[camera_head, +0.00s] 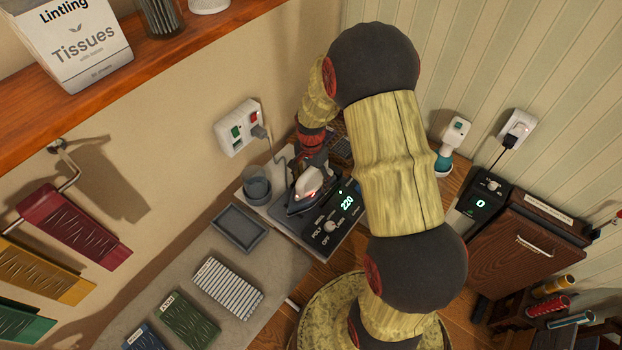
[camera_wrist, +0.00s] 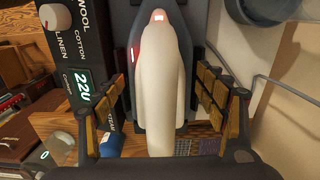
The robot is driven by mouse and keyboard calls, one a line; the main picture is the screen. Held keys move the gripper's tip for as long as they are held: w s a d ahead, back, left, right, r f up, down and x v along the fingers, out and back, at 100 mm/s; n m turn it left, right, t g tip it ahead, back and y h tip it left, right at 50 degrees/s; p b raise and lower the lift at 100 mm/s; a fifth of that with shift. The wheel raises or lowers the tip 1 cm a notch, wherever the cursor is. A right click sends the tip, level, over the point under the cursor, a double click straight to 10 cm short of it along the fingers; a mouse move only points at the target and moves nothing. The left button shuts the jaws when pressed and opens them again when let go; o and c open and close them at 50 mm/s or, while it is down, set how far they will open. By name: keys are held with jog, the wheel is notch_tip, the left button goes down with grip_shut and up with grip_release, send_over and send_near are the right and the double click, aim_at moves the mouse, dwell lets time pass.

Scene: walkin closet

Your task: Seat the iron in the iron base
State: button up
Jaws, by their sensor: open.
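The iron (camera_head: 309,183) has a white handle, a dark sole and a small red light. In the head view it is at the left part of the dark iron base (camera_head: 327,239), which has a dial and a lit 220 display. I cannot tell whether it sits fully in the base. In the wrist view the iron's handle (camera_wrist: 158,85) runs up the middle, and the base's panel (camera_wrist: 82,45) is at the left. My gripper (camera_wrist: 160,95) is open, one finger on each side of the handle, with gaps visible. In the head view my gripper (camera_head: 313,155) is behind the iron, partly hidden by my arm.
A clear cup (camera_head: 257,187) and a grey tray (camera_head: 239,228) stand left of the base. A wall outlet (camera_head: 238,128) with a plugged cord is behind. Folded cloths (camera_head: 228,287) lie at the front. A wooden cabinet (camera_head: 520,250) stands at the right.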

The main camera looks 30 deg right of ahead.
jog(key=shift+s+f, duration=0.1)
notch_tip(320, 180, up, 12)
jog(key=shift+r, duration=0.1)
dwell(0.4)
dwell(0.6)
jog(key=shift+n, duration=0.5)
jog(key=s+a+r+n+t+b, duration=0.2)
jog(key=s+a+r+n+b, duration=0.2)
jog(key=s, duration=0.6)
jog(key=s+a+r+n+t+b, duration=0.3)
jog(key=s+a+r+n+b, duration=0.1)
jog(key=s+a+r+n, duration=0.4)
jog(key=shift+s+a+r+n+t, duration=0.35)
jog(key=shift+s+a+r, duration=0.3)
jog(key=shift+s+a, duration=0.4)
